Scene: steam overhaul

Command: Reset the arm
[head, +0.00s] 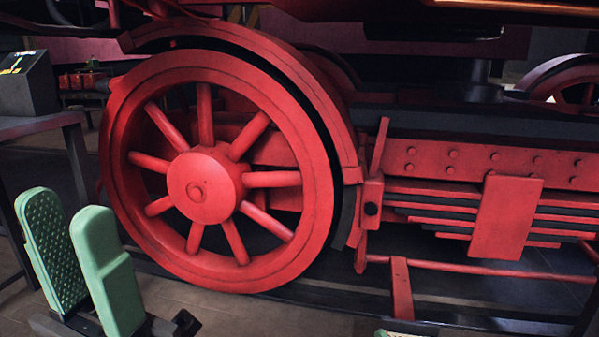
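My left gripper (68,212) is at the lower left of the head view. Its two green padded fingers point up and stand apart, with nothing between them. It is in front of and to the left of a large red spoked wheel (205,185), and appears clear of it. A small green edge (398,334) at the bottom of the view looks like a tip of my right gripper; the rest of it is out of frame. I cannot tell whether it is open or shut.
The red locomotive frame (430,160), with a leaf spring and plate (506,217), fills the right side. A dark table (35,125) with a box-like panel (25,82) stands at the left edge. Bare floor (220,312) shows below the wheel.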

